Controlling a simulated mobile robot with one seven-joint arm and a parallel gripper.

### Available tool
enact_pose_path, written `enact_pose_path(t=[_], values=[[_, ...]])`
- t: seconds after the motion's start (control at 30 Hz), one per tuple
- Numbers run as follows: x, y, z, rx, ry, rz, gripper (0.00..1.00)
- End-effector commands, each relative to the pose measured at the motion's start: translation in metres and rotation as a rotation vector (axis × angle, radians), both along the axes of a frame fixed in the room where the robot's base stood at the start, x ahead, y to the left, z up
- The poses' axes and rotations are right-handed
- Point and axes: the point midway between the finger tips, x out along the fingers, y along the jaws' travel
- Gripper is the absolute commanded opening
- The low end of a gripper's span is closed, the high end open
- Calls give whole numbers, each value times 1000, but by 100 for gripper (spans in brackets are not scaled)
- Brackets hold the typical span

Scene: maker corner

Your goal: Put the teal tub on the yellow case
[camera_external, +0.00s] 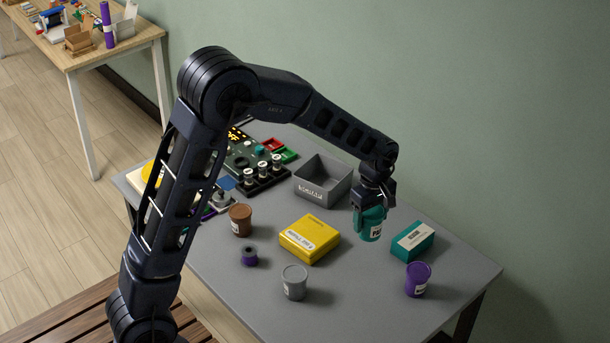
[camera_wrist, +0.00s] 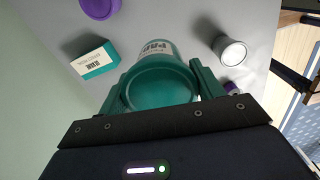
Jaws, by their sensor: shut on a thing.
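The teal tub (camera_external: 370,226) is in my gripper (camera_external: 371,205), with the fingers closed around its upper part. In the wrist view the tub (camera_wrist: 160,88) sits between the two fingers (camera_wrist: 160,92), its round top facing the camera and a white label on its side. The yellow case (camera_external: 309,238) lies flat on the grey table to the left of the tub, with a white label on its front side and nothing on top. I cannot tell whether the tub touches the table.
A teal and white box (camera_external: 412,241) and a purple tub (camera_external: 418,280) stand right of my gripper. A grey tub (camera_external: 294,282), a purple spool (camera_external: 249,256) and a brown tub (camera_external: 240,220) stand around the case. An open grey bin (camera_external: 323,184) is behind.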

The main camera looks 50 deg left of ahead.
Motion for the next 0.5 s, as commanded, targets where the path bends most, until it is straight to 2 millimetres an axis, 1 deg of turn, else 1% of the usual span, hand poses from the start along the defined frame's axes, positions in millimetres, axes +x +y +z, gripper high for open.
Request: enact_pose_path(t=[0.03, 0.07, 0.17, 0.2, 0.27, 0.3, 0.4, 0.5], values=[[2, 14, 4, 1, -1, 4, 42], [3, 23, 6, 1, -1, 4, 42], [7, 60, 14, 2, -2, 3, 42], [7, 76, 17, 2, -1, 1, 42], [8, 101, 23, 2, -1, -2, 42], [8, 118, 26, 2, -2, -4, 42], [5, 155, 34, 1, -1, -11, 42], [1, 186, 41, 1, -1, -16, 42]])
